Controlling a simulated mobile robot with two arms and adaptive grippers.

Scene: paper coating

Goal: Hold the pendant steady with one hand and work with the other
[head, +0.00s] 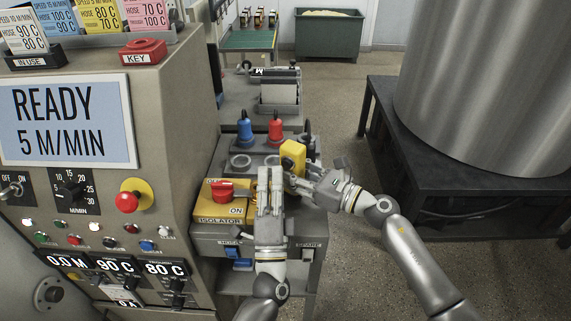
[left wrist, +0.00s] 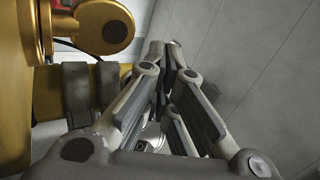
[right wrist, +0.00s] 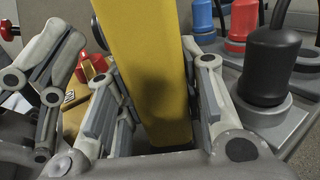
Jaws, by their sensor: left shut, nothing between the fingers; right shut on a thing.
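The yellow pendant (head: 292,156) stands at the right side of the grey bench, beside the plugs. My right gripper (head: 318,178) is shut on it. In the right wrist view the pendant's yellow body (right wrist: 150,70) rises between the two fingers. My left gripper (head: 270,178) is shut and empty, in front of the yellow isolator box (head: 205,208) with its red switch (head: 221,190). In the left wrist view the left fingertips (left wrist: 167,55) are together. The pendant's buttons cannot be made out.
A blue plug (head: 245,130), a red plug (head: 275,130) and a black plug (right wrist: 270,65) stand behind the grippers. The control panel (head: 100,190) fills the left side. A dark stand (head: 395,165) with a large metal drum is at the right. Floor between is free.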

